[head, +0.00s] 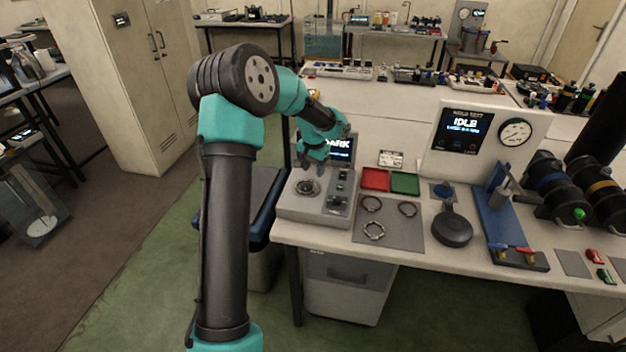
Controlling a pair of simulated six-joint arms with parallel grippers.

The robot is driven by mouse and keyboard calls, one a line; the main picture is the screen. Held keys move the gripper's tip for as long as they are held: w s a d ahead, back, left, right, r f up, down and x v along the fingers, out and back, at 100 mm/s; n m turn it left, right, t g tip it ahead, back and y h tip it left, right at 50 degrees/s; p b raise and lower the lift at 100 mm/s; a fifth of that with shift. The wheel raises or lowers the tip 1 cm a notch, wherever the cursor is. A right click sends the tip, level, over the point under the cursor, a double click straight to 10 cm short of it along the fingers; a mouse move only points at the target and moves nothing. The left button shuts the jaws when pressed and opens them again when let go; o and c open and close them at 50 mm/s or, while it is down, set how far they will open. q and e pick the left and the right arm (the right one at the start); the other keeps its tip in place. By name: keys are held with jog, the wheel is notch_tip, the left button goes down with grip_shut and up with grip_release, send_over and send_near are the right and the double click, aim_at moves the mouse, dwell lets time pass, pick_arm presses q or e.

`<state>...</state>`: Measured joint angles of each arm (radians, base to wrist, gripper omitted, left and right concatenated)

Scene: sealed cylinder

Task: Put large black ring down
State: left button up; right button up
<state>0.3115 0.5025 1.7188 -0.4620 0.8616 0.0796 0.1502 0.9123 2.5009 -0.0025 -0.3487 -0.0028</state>
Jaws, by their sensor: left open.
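My left gripper (320,170) is open above the grey device (286,207) at the table's left end, fingers pointing down. I see no ring between its fingers. A dark round piece (307,187) sits on top of the device just below and left of the fingers. I cannot tell whether it is a loose ring or part of the device. My right gripper is out of view.
A red tray (375,179) and a green tray (405,183) lie behind the mat. A round black pan-like object (452,230), a blue stand (496,220) and black cylinders (556,190) stand to the right. A gauge panel (486,135) reads IDLE. A dark screen (340,147) stands behind the gripper.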

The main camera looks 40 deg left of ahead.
pick_arm(q)
jog(key=shift+d+r, duration=0.1)
jog(key=shift+r, duration=2.3)
jog(key=shift+f, duration=0.1)
